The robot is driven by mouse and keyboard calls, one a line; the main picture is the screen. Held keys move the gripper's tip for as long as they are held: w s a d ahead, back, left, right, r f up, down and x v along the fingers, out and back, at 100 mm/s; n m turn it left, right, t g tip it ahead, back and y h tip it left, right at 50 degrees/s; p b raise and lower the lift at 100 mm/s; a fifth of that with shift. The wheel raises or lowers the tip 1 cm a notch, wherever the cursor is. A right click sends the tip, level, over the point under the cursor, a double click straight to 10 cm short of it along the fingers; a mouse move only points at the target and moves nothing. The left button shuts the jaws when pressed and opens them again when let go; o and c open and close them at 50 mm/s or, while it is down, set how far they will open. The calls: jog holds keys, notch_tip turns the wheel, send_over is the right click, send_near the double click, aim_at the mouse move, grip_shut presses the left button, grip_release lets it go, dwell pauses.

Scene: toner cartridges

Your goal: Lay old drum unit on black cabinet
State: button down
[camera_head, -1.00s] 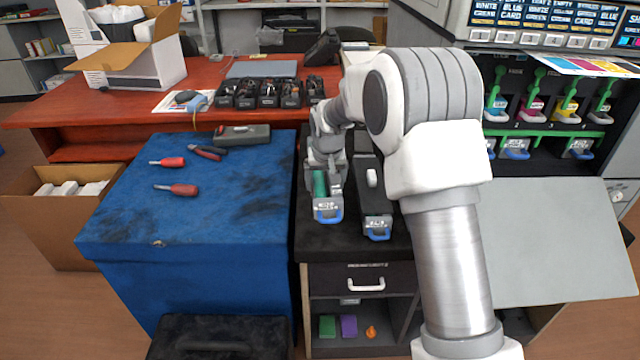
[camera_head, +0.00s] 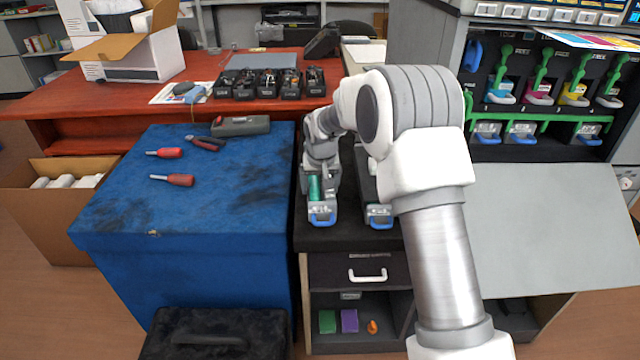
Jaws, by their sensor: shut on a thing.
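A drum unit (camera_head: 315,190) with a green cylinder and a blue front handle is at the left side of the black cabinet's top (camera_head: 350,236). My gripper (camera_head: 320,172) is over its rear part and shut on it; the fingertips are largely hidden by my wrist. I cannot tell whether the unit rests on the top or is held just above it. A second, dark unit with a blue handle (camera_head: 380,217) lies to its right on the same cabinet, partly behind my arm.
A blue cloth-covered surface (camera_head: 150,210) with screwdrivers (camera_head: 172,180) and pliers (camera_head: 208,143) is on the left. An open printer (camera_head: 540,100) with coloured cartridges is on the right. Several black units (camera_head: 268,84) stand on the red desk (camera_head: 60,107) behind.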

jog(key=shift+f, duration=0.35)
dwell(0.3)
jog(key=shift+f+b, duration=0.2)
jog(key=shift+b, duration=0.15)
grip_release()
